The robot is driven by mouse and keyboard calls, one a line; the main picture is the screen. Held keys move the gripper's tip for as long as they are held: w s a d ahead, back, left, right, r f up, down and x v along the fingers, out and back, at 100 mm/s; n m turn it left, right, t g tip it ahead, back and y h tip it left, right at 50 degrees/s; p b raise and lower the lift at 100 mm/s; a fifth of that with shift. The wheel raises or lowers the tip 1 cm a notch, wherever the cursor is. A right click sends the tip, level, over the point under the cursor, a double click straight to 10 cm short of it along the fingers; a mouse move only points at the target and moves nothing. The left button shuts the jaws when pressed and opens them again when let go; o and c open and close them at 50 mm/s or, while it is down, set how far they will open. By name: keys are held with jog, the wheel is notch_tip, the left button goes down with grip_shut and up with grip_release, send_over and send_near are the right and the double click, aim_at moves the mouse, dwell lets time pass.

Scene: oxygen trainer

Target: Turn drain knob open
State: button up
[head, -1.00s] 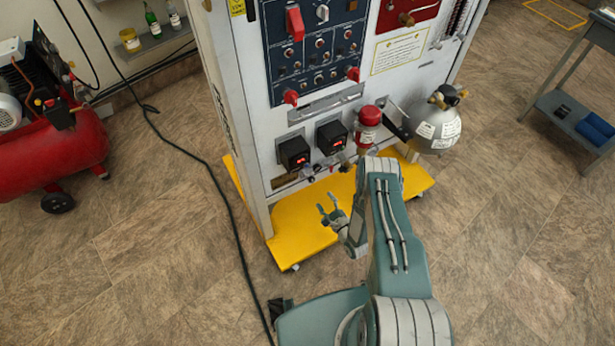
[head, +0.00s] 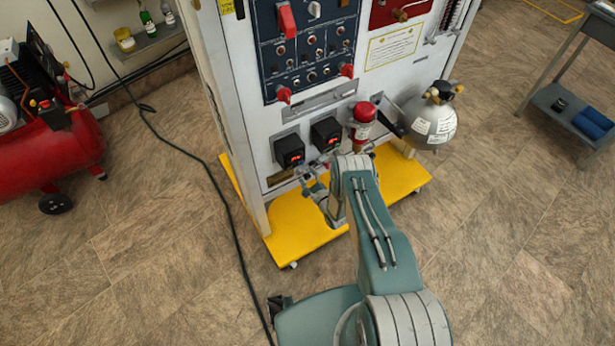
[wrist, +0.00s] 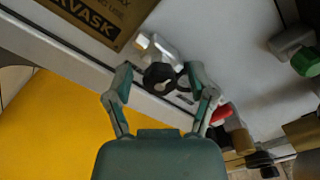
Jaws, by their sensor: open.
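In the wrist view, a small black round knob (wrist: 160,76) on a pale metal fitting (wrist: 155,48) sits low on the panel; it appears to be the drain knob. My gripper (wrist: 160,82) is open, with one finger to the left and one to the right of the knob. I cannot tell whether either finger touches it. In the head view my gripper (head: 312,182) is at the panel's lower edge, below the two black gauges, and my arm partly hides that area. The knob cannot be made out there.
A yellow base (head: 300,225) extends under the white panel. Two black boxes with red displays (head: 326,133) and a red-capped cylinder (head: 361,120) are above my gripper. In the wrist view, a green knob (wrist: 305,61) and a red part (wrist: 221,113) are to the right.

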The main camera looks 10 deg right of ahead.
jog(key=shift+a, duration=0.1)
grip_shut()
jog(key=n, duration=0.4)
jog(key=shift+n, duration=0.4)
jog(key=shift+a, duration=0.1)
grip_release()
